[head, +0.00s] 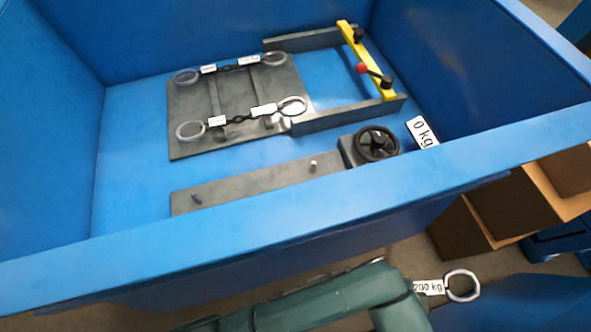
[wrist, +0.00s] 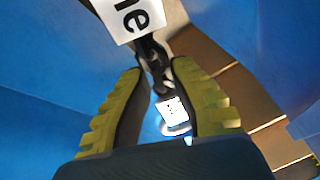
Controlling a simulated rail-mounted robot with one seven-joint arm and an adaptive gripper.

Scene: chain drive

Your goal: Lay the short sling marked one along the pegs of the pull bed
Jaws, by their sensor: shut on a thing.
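In the wrist view my gripper (wrist: 157,72) is shut on the dark chain of a sling (wrist: 152,50). A large white tag at the top, partly cut off, shows "ne"; a smaller white tag and a pale ring are beyond the fingers. In the head view the sling's "200 kg" tag (head: 428,287) and ring (head: 462,285) stick out beside my green arm, outside the blue bin; the gripper itself is hidden there. The pull bed (head: 250,182) is a long grey plate in the bin with a peg (head: 196,198) at left and another peg (head: 313,164) at right. Nothing lies on it.
A black handwheel (head: 376,143) stands at the bed's right end, near a "0 kg" sign (head: 422,131). Behind is a grey rack (head: 185,145) with two slings, and a yellow bar (head: 366,62). The bin's front wall (head: 300,213) stands between my arm and the bed.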

